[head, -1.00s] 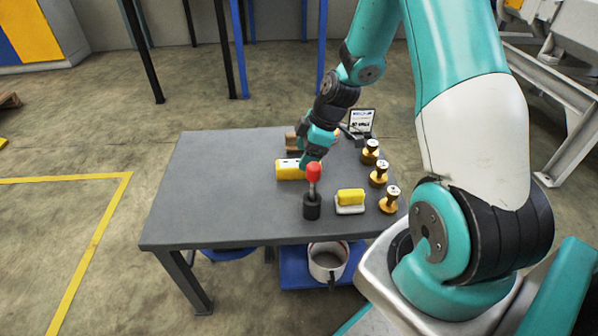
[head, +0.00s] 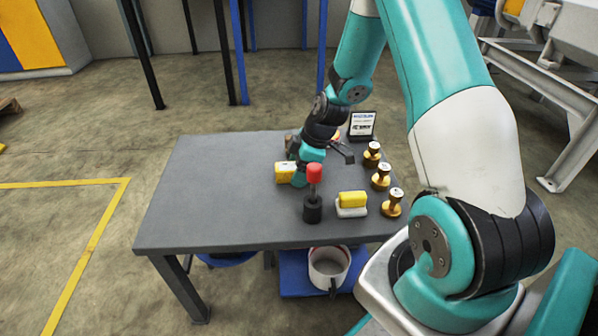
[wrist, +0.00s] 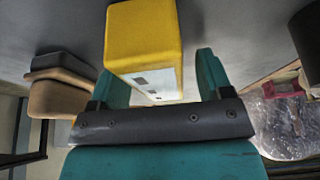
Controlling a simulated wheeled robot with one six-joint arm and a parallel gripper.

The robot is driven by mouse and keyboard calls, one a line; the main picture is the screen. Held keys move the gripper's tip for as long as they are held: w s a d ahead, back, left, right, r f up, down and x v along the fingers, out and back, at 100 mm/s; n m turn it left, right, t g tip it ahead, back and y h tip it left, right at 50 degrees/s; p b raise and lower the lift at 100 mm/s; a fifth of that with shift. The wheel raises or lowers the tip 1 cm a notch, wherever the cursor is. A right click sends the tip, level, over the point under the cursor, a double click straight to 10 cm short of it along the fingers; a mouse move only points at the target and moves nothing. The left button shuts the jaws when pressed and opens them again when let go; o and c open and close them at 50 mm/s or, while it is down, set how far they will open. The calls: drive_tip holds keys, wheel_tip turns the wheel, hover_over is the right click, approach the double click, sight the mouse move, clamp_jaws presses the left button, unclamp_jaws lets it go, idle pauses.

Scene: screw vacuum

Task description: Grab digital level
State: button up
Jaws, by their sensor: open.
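The digital level is a yellow block with a pale marked face. In the head view the digital level (head: 284,172) lies on the grey table (head: 210,195), and my gripper (head: 300,181) is at its right end, covering part of it. In the wrist view the digital level (wrist: 145,40) reaches in between the two teal fingers of my gripper (wrist: 157,66). The fingers are open, one on each side of the block. A gap shows on the right; I cannot tell whether the left finger touches it.
A red-topped tool in a black holder (head: 313,190) stands close in front of my gripper. A yellow block on a white base (head: 352,203) and several brass-coloured stamp-like pieces (head: 381,177) are to the right. A small framed sign (head: 362,125) stands behind. The table's left half is clear.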

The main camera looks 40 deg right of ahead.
idle(0.3)
drive_tip(key=c, duration=1)
drive_tip(key=shift+c, duration=0.7)
